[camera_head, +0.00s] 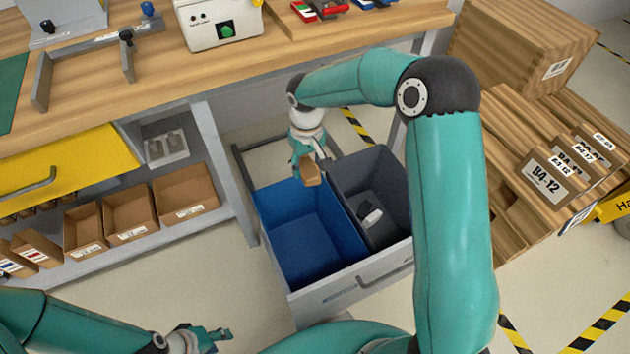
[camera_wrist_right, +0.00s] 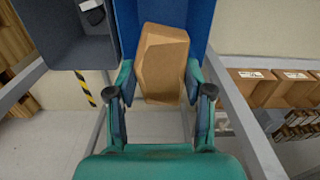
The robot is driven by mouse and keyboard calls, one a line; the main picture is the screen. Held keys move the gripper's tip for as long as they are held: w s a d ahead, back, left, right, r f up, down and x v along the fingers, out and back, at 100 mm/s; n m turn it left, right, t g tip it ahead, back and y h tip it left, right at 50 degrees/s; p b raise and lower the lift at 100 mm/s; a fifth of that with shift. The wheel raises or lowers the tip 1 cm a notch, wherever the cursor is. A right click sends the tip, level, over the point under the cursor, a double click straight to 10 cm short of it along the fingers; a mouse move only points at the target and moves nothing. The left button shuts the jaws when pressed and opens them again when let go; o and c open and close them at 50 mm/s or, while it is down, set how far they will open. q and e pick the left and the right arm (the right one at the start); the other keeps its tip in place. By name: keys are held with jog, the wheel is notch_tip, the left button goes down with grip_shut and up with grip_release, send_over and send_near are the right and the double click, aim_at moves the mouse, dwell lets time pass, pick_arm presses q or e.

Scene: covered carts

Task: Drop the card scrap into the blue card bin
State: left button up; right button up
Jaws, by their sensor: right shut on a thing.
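The card scrap (camera_head: 310,171) is a small tan piece of cardboard. In the right wrist view the card scrap (camera_wrist_right: 163,62) fills the space between the fingers of my right gripper (camera_wrist_right: 160,88), which is shut on it. In the head view my right gripper (camera_head: 306,158) holds it over the back part of the blue card bin (camera_head: 310,243). The blue bin also shows behind the scrap in the wrist view (camera_wrist_right: 200,22). The blue bin looks empty from above. My left gripper (camera_head: 212,338) is low at the bottom left, away from the bins; its fingers look apart.
A grey bin (camera_head: 384,196) with a small white and dark item stands right of the blue bin in the pulled-out drawer frame (camera_head: 352,288). The workbench (camera_head: 155,65) is behind. Brown boxes (camera_head: 130,212) sit on the left shelf. Wooden crates (camera_head: 545,180) stand at the right.

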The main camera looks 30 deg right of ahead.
aim_at(310, 166)
jog(key=shift+w+d+f+b, duration=0.15)
jog(key=shift+f+b, duration=0.15)
jog(key=shift+f, duration=0.25)
jog(key=shift+s+d+f+b, duration=0.1)
jog(key=shift+f+b, duration=0.2)
jog(key=shift+f, duration=0.25)
pick_arm(q)
notch_tip(310, 166, down, 6)
jog(key=b, duration=0.4)
pick_arm(e)
jog(key=shift+f, duration=2.8)
jog(key=o, duration=0.9)
jog(key=shift+c, duration=0.2)
jog(key=shift+r, duration=0.1)
notch_tip(310, 166, up, 12)
jog(key=shift+f, duration=0.1)
pick_arm(q)
jog(key=shift+f, duration=0.1)
